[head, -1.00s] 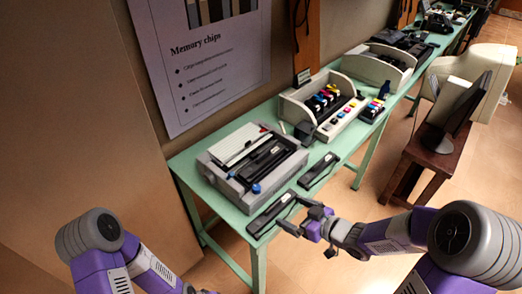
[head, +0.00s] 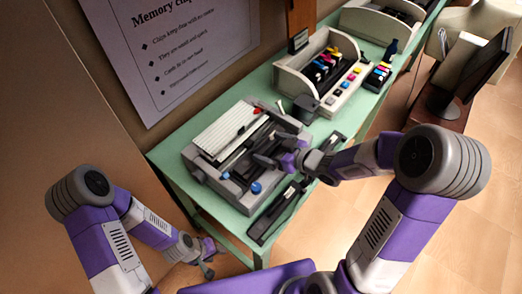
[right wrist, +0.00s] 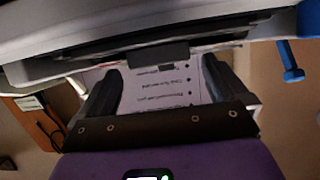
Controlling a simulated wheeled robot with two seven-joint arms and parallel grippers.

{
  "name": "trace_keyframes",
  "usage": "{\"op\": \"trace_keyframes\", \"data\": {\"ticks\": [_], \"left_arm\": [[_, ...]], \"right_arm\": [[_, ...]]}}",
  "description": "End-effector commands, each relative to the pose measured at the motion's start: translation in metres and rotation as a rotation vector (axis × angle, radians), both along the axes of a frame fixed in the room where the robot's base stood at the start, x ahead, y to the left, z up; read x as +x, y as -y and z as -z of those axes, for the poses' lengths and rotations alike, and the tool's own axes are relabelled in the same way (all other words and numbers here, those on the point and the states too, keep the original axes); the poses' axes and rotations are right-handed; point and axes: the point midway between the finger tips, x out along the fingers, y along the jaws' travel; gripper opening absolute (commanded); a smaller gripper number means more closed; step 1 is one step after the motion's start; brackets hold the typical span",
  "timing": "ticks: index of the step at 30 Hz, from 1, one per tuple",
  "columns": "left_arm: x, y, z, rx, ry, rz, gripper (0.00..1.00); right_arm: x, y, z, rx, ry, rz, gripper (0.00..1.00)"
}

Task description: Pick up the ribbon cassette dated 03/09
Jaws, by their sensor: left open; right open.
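Two long black cassettes lie at the front edge of the green table. The nearer one (head: 278,212) is in front of the grey printer (head: 216,170); the farther one (head: 334,143) is up and to the right, partly hidden by my right arm. No date is legible on either. My right gripper (head: 272,150) is open and empty over the printer, behind the nearer cassette. In the right wrist view its fingers (right wrist: 162,85) are apart, with the printer body (right wrist: 150,28) close ahead. My left gripper (head: 208,262) is open and empty, low beside the table's front left.
The green table (head: 172,155) runs away to the upper right. A cream printer (head: 320,68) with colored cartridges stands behind the grey one, with a small dark box (head: 305,109) near it. A monitor (head: 480,72) stands at the right. A wall poster (head: 150,50) hangs at the left.

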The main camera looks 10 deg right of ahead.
Motion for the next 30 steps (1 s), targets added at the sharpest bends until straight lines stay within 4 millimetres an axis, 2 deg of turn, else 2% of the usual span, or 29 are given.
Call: {"op": "trace_keyframes", "data": {"ticks": [1, 6, 14, 23, 30], "left_arm": [[0.000, 0.000, 0.005, 0.000, 0.000, 0.000, 0.47], [0.000, 0.000, 0.010, 0.000, 0.001, 0.000, 0.47], [0.000, 0.000, 0.009, 0.000, 0.001, 0.000, 0.47], [0.000, 0.000, 0.009, 0.000, 0.001, 0.000, 0.47], [0.000, 0.000, 0.008, 0.000, 0.001, 0.000, 0.47]], "right_arm": [[0.007, -0.006, 0.004, 0.001, 0.001, -0.003, 1.00], [0.019, -0.015, 0.010, 0.000, 0.000, -0.002, 1.00], [0.021, -0.015, 0.009, 0.000, 0.000, 0.000, 0.98], [0.020, -0.015, 0.009, 0.000, 0.000, 0.000, 0.53], [0.021, -0.015, 0.007, 0.001, 0.001, 0.000, 0.52]]}}
